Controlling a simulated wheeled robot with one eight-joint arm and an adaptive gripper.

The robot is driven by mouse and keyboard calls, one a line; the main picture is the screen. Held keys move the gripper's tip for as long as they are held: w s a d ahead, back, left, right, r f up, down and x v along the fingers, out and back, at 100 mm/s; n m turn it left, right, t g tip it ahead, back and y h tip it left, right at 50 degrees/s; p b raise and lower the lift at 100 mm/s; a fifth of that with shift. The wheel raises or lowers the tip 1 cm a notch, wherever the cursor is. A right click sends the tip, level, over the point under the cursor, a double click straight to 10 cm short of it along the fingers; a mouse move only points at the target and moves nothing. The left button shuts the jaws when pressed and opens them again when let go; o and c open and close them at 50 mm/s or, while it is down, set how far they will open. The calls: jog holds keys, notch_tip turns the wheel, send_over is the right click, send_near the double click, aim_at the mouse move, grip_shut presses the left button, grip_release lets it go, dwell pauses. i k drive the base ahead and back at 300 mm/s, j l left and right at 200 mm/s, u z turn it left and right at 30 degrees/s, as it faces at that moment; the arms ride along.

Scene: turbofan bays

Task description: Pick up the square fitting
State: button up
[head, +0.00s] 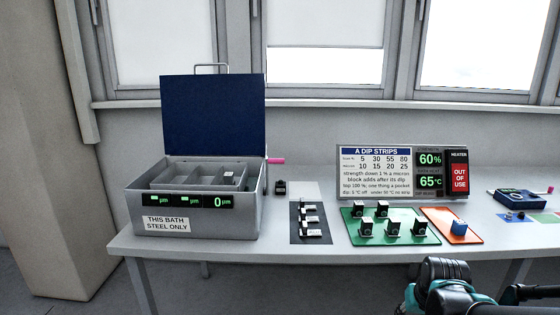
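Several small dark fittings with pale faces stand on a green mat (391,240) at the table's middle right. Several small black-and-white pieces lie in a column on a dark mat (311,238) to its left. A small dark piece (280,187) stands alone beside the grey bath box. A small pale piece (229,178) shows inside the box. At this size I cannot tell which piece is the square fitting. Black and teal parts of my arm show at the lower right, in front of the table. I cannot make out my gripper's fingertips, nor anything held.
The grey bath box (200,219), labelled steel only, has its blue lid (213,115) raised. A blue block (459,226) sits on an orange mat (447,236). A blue device (519,197) lies right.

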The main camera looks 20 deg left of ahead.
aim_at(229, 177)
jog(key=u, duration=1.4)
